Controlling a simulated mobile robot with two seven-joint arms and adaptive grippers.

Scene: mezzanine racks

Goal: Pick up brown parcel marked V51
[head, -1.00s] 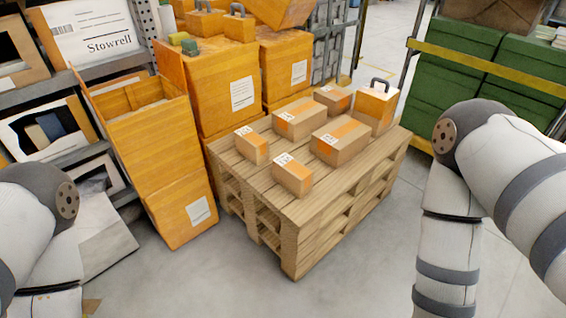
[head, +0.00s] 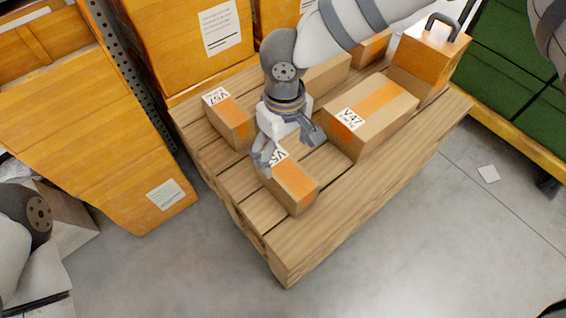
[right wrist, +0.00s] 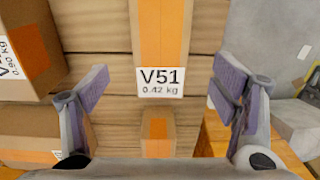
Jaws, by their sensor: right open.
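The brown parcel marked V51 (right wrist: 160,35) has an orange tape strip and shows its white label in the right wrist view. In the head view it appears to be the front parcel (head: 293,188) on the pallet, with its label partly hidden by my gripper. My right gripper (head: 288,148) is open and empty, just over the label end of this parcel. In the right wrist view the open fingers (right wrist: 160,92) stand to either side of the label end, apart from the parcel. My left gripper is not in view.
Large orange boxes (head: 180,45) stand behind. The floor in front is clear.

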